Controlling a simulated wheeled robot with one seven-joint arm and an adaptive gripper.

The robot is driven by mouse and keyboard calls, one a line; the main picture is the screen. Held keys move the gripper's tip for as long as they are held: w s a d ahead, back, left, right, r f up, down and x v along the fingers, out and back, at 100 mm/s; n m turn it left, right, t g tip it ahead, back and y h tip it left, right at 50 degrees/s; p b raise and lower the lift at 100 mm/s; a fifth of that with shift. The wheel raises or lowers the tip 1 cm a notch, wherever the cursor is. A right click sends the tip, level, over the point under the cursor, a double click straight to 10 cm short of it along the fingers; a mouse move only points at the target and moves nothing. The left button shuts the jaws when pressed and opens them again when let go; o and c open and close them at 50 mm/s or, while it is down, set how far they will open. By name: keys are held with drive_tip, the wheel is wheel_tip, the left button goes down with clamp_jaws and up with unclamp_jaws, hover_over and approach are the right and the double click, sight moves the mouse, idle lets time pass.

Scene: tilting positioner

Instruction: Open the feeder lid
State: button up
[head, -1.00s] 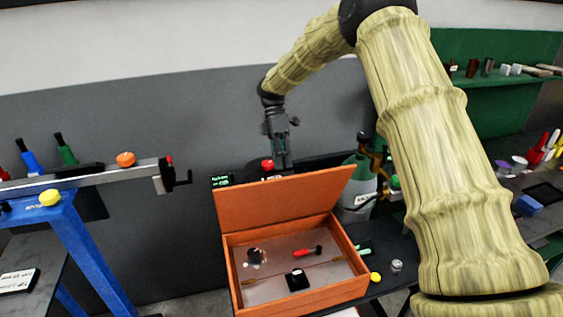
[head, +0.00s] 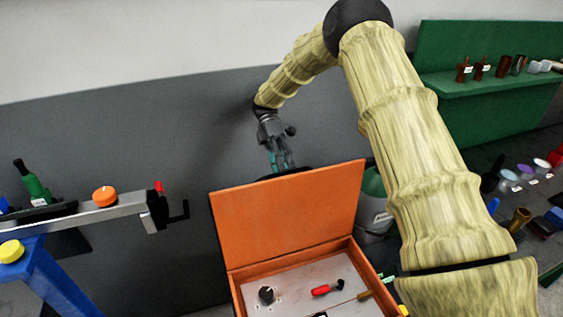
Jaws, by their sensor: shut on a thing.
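My gripper (head: 283,163) points down behind the raised orange panel of the box. Its fingers look closed together, with teal showing at their ends. Their tips meet a dark, round-edged thing (head: 306,170) that shows just above the panel's top edge and may be the feeder lid. The panel hides most of that dark thing, so what exactly the fingers hold and how far it is open cannot be seen.
The orange box (head: 236,292) stands in front with its panel (head: 290,212) upright. A grey-green container (head: 374,205) is right of the panel. A metal rail (head: 90,219) on a blue stand (head: 55,275) is at left. A green shelf (head: 480,85) is at right.

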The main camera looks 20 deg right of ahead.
drive_tip(key=shift+s+f, duration=0.2)
drive_tip(key=shift+f, duration=0.45)
clamp_jaws()
drive_tip(key=o, duration=0.7)
unclamp_jaws()
drive_tip(key=shift+o, duration=1.2)
drive_tip(key=shift+w+f, duration=0.1)
drive_tip(key=shift+w, duration=0.2)
drive_tip(key=shift+c, duration=0.2)
drive_tip(key=shift+s, duration=0.15)
drive_tip(key=shift+c, duration=0.4)
drive_tip(key=shift+r, duration=0.2)
drive_tip(key=shift+c, duration=0.2)
drive_tip(key=shift+r, duration=0.55)
drive_tip(key=shift+c, duration=0.5)
wheel_tip(320, 180, up, 9)
drive_tip(key=shift+r, duration=0.15)
